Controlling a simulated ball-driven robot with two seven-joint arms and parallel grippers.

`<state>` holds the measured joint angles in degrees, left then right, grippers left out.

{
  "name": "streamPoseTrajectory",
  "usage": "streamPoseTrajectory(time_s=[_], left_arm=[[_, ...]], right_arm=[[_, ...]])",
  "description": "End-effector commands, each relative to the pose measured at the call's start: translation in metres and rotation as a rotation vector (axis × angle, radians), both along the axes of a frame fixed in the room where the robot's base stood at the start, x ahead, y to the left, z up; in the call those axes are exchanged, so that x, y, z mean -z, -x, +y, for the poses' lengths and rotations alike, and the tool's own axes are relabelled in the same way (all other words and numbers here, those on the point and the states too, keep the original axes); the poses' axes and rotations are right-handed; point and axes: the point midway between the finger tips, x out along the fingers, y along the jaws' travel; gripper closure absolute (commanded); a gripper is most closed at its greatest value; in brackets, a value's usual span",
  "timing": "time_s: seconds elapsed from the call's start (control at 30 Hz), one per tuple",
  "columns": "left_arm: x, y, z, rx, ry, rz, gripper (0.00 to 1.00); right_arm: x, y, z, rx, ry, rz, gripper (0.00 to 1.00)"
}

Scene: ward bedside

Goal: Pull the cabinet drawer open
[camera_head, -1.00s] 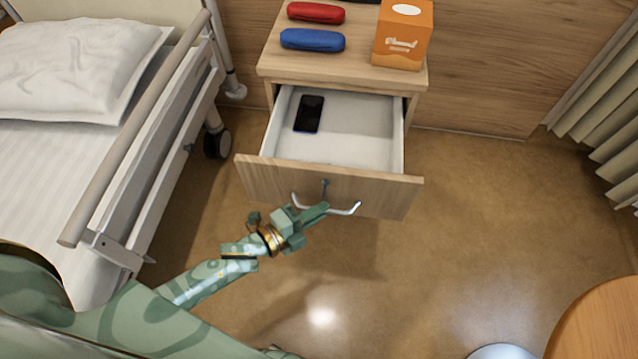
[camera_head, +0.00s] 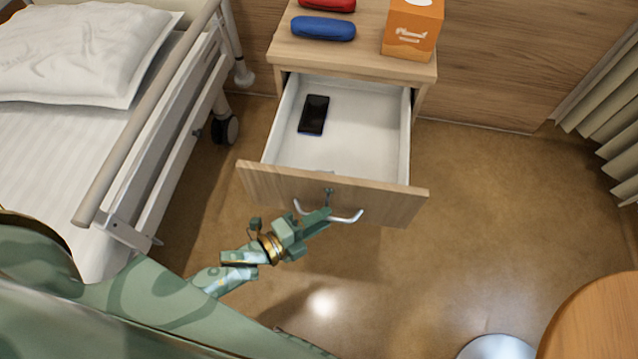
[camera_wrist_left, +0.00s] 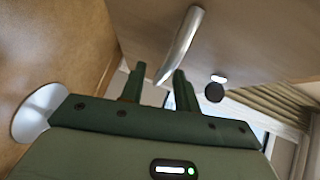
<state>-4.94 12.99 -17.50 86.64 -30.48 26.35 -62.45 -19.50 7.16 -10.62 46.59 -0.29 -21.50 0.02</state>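The wooden cabinet (camera_head: 300,52) has its drawer (camera_head: 225,182) pulled well out, showing a white inside with a black phone (camera_head: 313,115) lying in it. A curved silver handle (camera_head: 347,219) is on the drawer front; it also shows in the left wrist view (camera_wrist_left: 184,42). My left gripper (camera_head: 322,216) is at the handle's middle. In the left wrist view its two fingers (camera_wrist_left: 160,84) stand either side of the handle bar, closed around it; the exact contact is partly hidden. My right gripper is not in view.
On the cabinet top are a blue case (camera_head: 323,28), a red case (camera_head: 328,4) and an orange tissue box (camera_head: 412,30). A bed (camera_head: 60,130) stands at the left. A round wooden table (camera_head: 595,325) is at the lower right. The floor right of the drawer is clear.

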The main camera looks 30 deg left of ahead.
Motion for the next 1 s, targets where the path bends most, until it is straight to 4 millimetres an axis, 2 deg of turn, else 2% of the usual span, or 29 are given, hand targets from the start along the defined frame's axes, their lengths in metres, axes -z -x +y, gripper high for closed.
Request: streamPoseTrajectory(time_s=[0.43, 0.57, 0.67, 0.8, 1.0], left_arm=[[-0.001, 0.0, 0.0, 0.0, 0.001, -0.002, 0.68], [-0.004, 0.01, 0.006, 0.0, 0.0, -0.001, 0.68], [-0.008, 0.026, 0.015, -0.001, 0.0, -0.001, 0.68], [-0.014, 0.06, 0.034, -0.001, -0.001, 0.001, 0.68], [-0.021, 0.105, 0.06, 0.0, -0.002, -0.001, 0.68]], right_arm=[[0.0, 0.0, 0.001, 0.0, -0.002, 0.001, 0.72], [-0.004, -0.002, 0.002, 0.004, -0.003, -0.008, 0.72], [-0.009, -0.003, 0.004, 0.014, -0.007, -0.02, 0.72], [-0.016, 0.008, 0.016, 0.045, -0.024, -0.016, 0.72], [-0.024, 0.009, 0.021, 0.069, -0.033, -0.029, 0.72]])
